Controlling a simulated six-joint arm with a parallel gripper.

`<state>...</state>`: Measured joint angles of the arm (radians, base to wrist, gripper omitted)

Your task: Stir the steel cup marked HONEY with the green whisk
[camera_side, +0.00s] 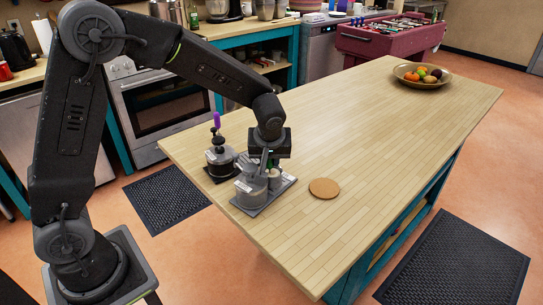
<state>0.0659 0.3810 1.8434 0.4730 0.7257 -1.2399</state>
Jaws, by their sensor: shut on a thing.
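My gripper (267,168) points down over a grey tray (255,208) near the left end of the wooden island. It is shut on the green whisk (270,169), of which only a small bit of green shows between and below the fingers. Steel cups (249,189) stand close together on the grey tray, right below and beside the gripper. They carry pale labels, too small to read, so I cannot tell which is marked HONEY. The whisk's lower end is hidden, and I cannot tell whether it is inside a cup.
Just behind, a dark stand (219,165) holds another vessel and an upright tool with a purple handle (217,120). A round cork mat (324,188) lies right of the tray. A fruit bowl (421,75) sits at the far end. The island (370,120) between is clear.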

